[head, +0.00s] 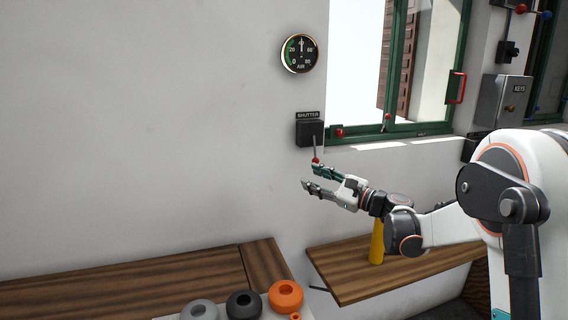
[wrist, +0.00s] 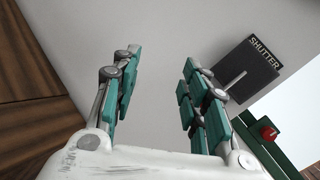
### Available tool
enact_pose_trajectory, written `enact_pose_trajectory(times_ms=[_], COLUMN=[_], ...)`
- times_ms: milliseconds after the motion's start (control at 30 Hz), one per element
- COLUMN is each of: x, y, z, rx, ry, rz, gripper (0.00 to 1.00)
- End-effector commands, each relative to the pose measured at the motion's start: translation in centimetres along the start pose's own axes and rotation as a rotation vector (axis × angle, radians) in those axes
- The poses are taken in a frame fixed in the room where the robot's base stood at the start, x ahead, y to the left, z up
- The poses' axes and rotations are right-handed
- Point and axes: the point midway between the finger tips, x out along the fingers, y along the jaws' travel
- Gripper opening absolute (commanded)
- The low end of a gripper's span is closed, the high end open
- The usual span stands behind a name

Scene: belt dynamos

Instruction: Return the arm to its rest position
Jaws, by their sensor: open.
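My gripper (head: 314,178) is open and empty in front of the white wall, just below the shutter switch box. In the wrist view its two teal-padded fingers (wrist: 158,85) stand wide apart with only wall between them. My white arm reaches in from the right of the head view. The black shutter box (head: 310,131) has a lever with a red knob (head: 316,161) that points down, close to the upper finger; I cannot tell whether they touch. The box also shows in the wrist view (wrist: 254,68), right of the fingers.
A wooden shelf (head: 350,285) with a yellow object (head: 377,243) lies below my arm. A wooden bench (head: 130,285) is at lower left, with grey, black and orange rings (head: 286,296) in front. A green-framed window (head: 398,129), a gauge (head: 300,53) and a keys box (head: 502,101) are on the wall.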

Motion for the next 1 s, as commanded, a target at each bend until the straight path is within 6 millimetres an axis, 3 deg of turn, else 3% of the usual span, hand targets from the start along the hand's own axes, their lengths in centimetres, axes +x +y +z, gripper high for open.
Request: enact_pose_trajectory(times_ms=[33,267,467,667,1000], x=[-0.3,-2.8,-6.7,-11.8,-22.6], y=[1.0,5.9,10.4,14.9,21.9], z=[1.3,5.1,7.5,9.1,10.0], rx=[-0.057,-0.353,-0.615,-0.875,-1.310], ry=[0.037,0.207,0.333,0.439,0.572], rz=[0.030,0.190,0.351,0.529,0.879], gripper=[0.41,0.41,0.41,0.41,0.41])
